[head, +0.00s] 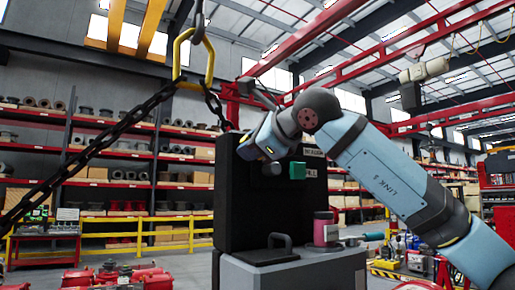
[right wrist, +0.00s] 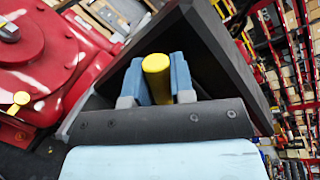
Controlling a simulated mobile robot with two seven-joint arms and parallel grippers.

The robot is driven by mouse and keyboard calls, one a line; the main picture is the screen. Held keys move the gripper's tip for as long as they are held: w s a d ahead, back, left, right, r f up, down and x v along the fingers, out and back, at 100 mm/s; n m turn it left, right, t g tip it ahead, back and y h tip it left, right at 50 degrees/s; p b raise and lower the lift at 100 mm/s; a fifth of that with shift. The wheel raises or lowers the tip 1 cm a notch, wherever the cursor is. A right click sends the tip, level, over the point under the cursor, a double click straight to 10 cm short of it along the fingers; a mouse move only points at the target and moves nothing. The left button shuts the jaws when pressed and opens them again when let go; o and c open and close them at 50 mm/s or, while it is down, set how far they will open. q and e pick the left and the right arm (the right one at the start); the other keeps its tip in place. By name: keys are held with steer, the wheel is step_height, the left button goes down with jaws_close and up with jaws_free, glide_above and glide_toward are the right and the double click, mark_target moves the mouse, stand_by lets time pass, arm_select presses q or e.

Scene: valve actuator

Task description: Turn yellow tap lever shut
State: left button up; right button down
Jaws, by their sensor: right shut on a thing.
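In the right wrist view, a yellow lever (right wrist: 157,66) with a rounded end stands between the two blue-grey finger pads of my right gripper (right wrist: 157,86). The pads are shut on it from both sides. Its far end and pivot are hidden. In the head view my right arm reaches in from the right, its wrist end (head: 266,136) near a tall black panel; the fingers and lever cannot be made out clearly there. My left gripper is not in view.
A dark plate (right wrist: 207,45) is close on the right. In the head view, a black chain (head: 95,148) hangs from a yellow link (head: 208,68) left of the black panel (head: 240,205).

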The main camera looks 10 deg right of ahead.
steer(key=n, duration=0.1)
steer(key=f+n+b, duration=0.1)
steer(key=a+f+h, duration=0.1)
steer(key=shift+s+f+n+b, duration=0.1)
steer(key=shift+s+n+b, duration=0.15)
steer(key=shift+n+b, duration=0.15)
steer(key=shift+a+f+n+h+b, duration=0.1)
steer(key=shift+f+n+h+b, duration=0.45)
steer(key=shift+n, duration=0.25)
steer(key=shift+f+n, duration=0.25)
steer(key=shift+n, duration=0.05)
steer(key=c, duration=1)
jaws_free()
